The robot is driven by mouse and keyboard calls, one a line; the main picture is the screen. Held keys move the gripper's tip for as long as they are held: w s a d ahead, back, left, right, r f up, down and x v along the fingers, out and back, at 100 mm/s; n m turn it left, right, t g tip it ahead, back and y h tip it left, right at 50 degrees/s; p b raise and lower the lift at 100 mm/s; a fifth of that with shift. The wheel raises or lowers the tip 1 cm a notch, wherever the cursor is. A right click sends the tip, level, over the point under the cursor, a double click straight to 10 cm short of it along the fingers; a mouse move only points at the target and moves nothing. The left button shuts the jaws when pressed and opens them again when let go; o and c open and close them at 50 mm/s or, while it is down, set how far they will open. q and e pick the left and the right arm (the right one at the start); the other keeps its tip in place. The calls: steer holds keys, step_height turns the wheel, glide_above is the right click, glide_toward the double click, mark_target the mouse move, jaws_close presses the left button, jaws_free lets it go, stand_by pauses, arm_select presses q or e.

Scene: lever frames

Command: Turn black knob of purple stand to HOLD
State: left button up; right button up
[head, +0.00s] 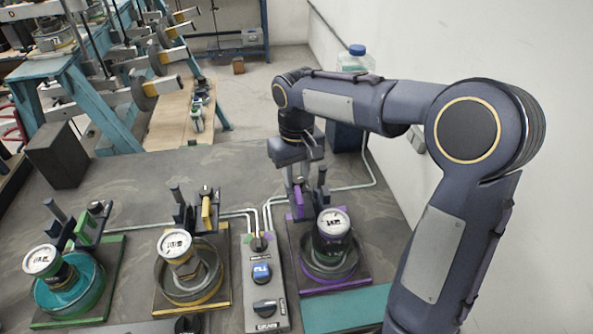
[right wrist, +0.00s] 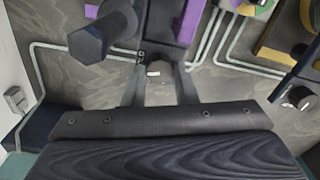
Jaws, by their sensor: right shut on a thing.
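The purple stand (head: 306,287) is at the middle right of the head view, with a round white-faced gauge on it. Its purple bar (head: 297,206) and a dark upright post (head: 322,182) stand at its back; the post also shows in the right wrist view (right wrist: 100,35). My right gripper (head: 296,178) is at the back of this stand, shut on the black knob. In the right wrist view, the fingers (right wrist: 161,84) are on either side of the knob (right wrist: 157,71), which has a pale mark. The knob's setting is unreadable, and it is hidden in the head view.
A yellow stand (head: 160,300) and a green stand (head: 104,285) are to the left. A grey control box (head: 251,300) with several knobs stands beside the purple stand. Pale pipes (head: 348,187) run behind it, and a white wall (head: 480,50) is at the right.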

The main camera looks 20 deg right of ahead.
mark_target(297, 178)
steer(key=shift+m, duration=0.4)
steer(key=o, duration=0.7)
step_height(297, 178, up, 8)
steer(key=shift+f, duration=0.1)
steer(key=shift+s, duration=0.1)
stand_by(0.6)
